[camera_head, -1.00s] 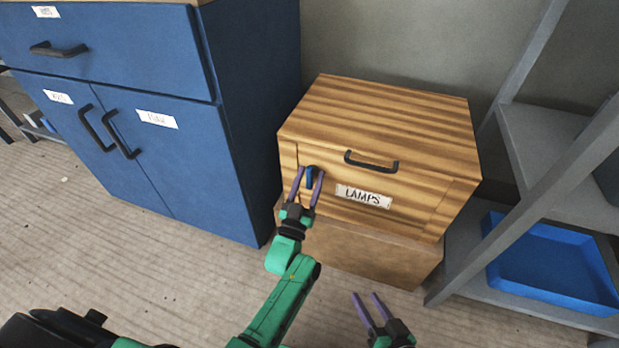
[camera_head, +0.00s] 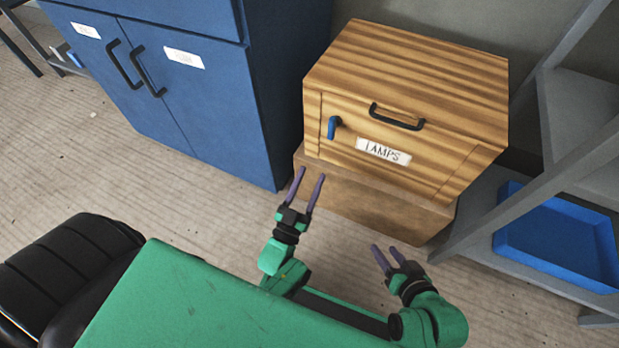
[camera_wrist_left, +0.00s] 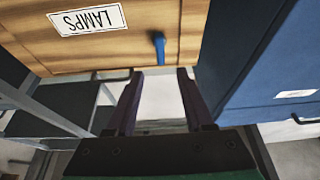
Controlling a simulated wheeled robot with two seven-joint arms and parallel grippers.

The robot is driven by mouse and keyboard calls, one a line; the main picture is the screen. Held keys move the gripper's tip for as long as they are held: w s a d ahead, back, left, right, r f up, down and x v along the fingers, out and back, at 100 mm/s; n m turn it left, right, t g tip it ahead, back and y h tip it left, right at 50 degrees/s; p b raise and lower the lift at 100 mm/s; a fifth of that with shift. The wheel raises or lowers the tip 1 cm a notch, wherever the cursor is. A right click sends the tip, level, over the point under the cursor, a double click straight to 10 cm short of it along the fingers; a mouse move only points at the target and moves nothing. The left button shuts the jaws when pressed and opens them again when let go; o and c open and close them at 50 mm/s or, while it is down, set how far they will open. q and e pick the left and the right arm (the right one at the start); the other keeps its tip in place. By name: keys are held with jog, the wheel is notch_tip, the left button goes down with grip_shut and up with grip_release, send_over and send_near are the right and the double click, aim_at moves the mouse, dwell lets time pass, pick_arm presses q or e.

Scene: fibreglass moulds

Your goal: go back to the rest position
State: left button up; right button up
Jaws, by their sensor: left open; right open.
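My left gripper (camera_head: 306,188) is open and empty in the head view, in front of and below the wooden box's left side. Its two purple fingers also show in the left wrist view (camera_wrist_left: 158,80), with nothing between them. My right gripper (camera_head: 386,259) is open and empty, lower and to the right. The wooden box (camera_head: 410,60) has a shut front with a LAMPS label (camera_head: 383,151), a black handle (camera_head: 397,117) and a blue latch (camera_head: 333,127). The latch also shows in the left wrist view (camera_wrist_left: 159,48), apart from the fingers.
The wooden box rests on a brown plinth (camera_head: 370,205). A blue cabinet (camera_head: 200,110) stands to the left, doors shut. A grey rack (camera_head: 520,215) with a blue tray (camera_head: 555,238) stands to the right. Open floor (camera_head: 150,190) lies in front of the cabinet.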

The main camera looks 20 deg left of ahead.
dwell(0.4)
pick_arm(q)
jog(key=s+d+f+m+g+h, duration=0.2)
jog(key=s+d+f+g+h, duration=0.35)
jog(key=g, duration=0.85)
jog(key=s+a+g+y+p, duration=0.3)
jog(key=s+a+p, duration=0.5)
jog(key=s+p, duration=0.4)
jog(key=s+a+g+y+p, duration=0.3)
jog(key=s+a+p, duration=0.5)
jog(key=p, duration=1.4)
jog(key=s+g, duration=0.1)
jog(key=s, duration=0.4)
jog(key=shift+a+r+y, duration=0.3)
jog(key=shift+a+y, duration=0.05)
jog(key=shift+a, duration=0.05)
pick_arm(e)
jog(key=s+d+g+h, duration=0.3)
jog(key=s+d, duration=0.5)
jog(key=s, duration=0.3)
jog(key=s+d+r+g+h, duration=0.1)
jog(key=s+d+g, duration=0.3)
jog(key=s+d, duration=0.5)
jog(key=shift+s+d+r+h, duration=0.2)
jog(key=shift+s+r+h, duration=0.1)
jog(key=shift+s+h, duration=0.65)
